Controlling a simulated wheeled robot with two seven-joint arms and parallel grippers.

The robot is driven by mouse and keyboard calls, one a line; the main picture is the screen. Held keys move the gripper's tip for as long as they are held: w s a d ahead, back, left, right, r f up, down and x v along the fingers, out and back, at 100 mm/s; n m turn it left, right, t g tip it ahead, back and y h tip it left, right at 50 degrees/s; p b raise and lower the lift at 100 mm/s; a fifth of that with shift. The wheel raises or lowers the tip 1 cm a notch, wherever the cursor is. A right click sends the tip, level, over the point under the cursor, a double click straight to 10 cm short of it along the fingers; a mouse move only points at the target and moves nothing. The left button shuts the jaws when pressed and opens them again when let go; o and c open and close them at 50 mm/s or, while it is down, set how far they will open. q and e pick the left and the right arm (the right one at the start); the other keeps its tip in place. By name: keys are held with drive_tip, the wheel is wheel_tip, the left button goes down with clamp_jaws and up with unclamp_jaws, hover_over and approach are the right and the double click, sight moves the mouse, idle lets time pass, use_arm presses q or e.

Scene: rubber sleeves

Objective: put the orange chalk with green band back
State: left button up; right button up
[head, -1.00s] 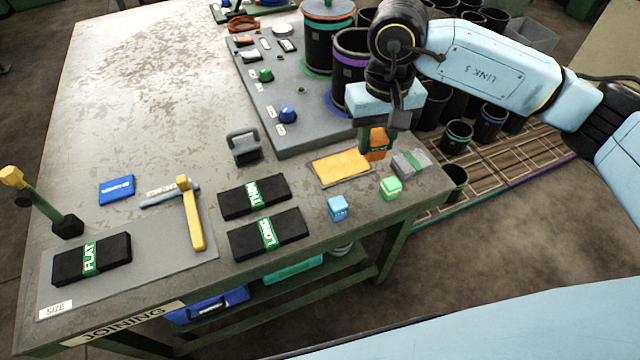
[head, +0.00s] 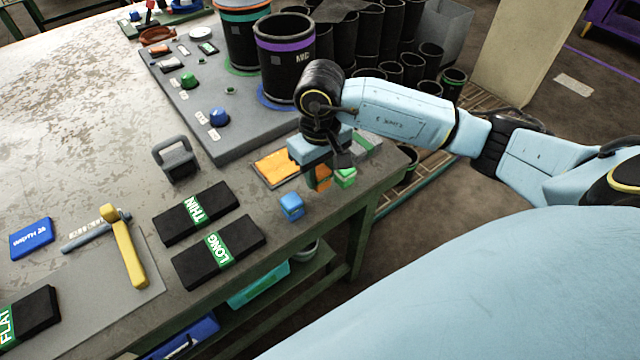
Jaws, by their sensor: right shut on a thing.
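My right gripper (head: 326,168) points down near the table's front right corner. It is shut on the orange chalk (head: 322,178), a small block whose lower part shows below the fingers. Its green band is not clear here. The chalk is between the blue chalk (head: 291,206) and the green chalk (head: 345,177), beside the right edge of the orange pad (head: 275,165). I cannot tell whether it touches the table. The green chalk is partly hidden by the gripper. My left gripper is not in view.
A grey block with a green band (head: 366,144) lies behind the gripper. Black THIN (head: 195,213) and LONG (head: 217,252) blocks lie to the left. A grey board (head: 235,140) with black cylinders stands behind. The table edge is close in front.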

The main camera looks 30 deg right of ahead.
sight(320, 185)
wheel_tip(320, 185, down, 4)
drive_tip(key=shift+f, duration=0.1)
use_arm(q)
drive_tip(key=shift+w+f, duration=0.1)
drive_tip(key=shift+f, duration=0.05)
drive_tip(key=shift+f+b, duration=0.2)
drive_tip(key=shift+b, duration=0.15)
use_arm(e)
drive_tip(key=shift+f, duration=0.1)
drive_tip(key=o, duration=0.8)
drive_tip(key=shift+c, duration=0.2)
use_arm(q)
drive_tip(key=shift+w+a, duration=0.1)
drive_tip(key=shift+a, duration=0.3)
use_arm(e)
drive_tip(key=shift+o, duration=0.6)
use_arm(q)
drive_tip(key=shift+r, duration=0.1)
